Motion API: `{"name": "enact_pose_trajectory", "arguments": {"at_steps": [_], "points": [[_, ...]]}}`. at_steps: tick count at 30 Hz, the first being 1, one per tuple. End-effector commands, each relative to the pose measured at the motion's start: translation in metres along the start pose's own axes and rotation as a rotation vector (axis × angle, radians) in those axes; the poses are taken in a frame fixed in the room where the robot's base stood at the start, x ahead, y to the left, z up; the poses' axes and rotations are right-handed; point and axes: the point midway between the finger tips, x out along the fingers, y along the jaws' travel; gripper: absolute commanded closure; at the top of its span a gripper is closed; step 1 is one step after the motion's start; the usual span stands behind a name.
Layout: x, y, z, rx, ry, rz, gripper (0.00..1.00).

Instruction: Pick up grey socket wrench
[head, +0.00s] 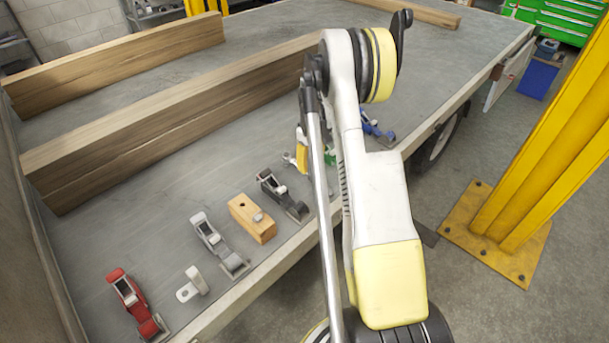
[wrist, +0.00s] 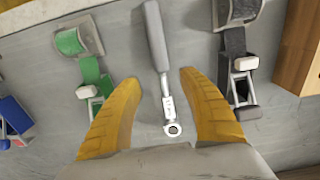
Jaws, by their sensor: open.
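The grey socket wrench (wrist: 157,38) lies on the grey trailer bed in the wrist view, its dark grey handle toward the top and its shiny ratchet head toward my palm. My gripper (wrist: 159,79) is open, with one yellow finger on each side of the wrench's lower part. Gaps show between the wrench and both fingers, so it is not gripped. I cannot tell the exact height of the fingers above the bed. In the head view, my arm hides most of the gripper and I cannot make out the wrench.
In the wrist view a green hand plane (wrist: 88,70) lies left of the wrench and a black one (wrist: 236,42) right, both near the fingers. A wooden plane (head: 252,218), grey plane (head: 217,243) and red plane (head: 130,298) line the bed edge. Wooden beams (head: 160,120) lie behind.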

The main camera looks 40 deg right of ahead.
Motion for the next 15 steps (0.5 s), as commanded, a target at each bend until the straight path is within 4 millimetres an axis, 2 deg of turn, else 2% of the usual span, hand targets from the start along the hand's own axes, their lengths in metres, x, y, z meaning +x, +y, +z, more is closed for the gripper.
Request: {"name": "enact_pose_trajectory", "arguments": {"at_steps": [1, 8, 15], "points": [[0.011, 0.000, 0.000, 0.000, 0.000, 0.000, 0.51], [0.031, -0.002, -0.001, 0.000, 0.001, 0.000, 0.51], [0.068, -0.004, -0.002, 0.000, 0.001, 0.001, 0.51]]}}
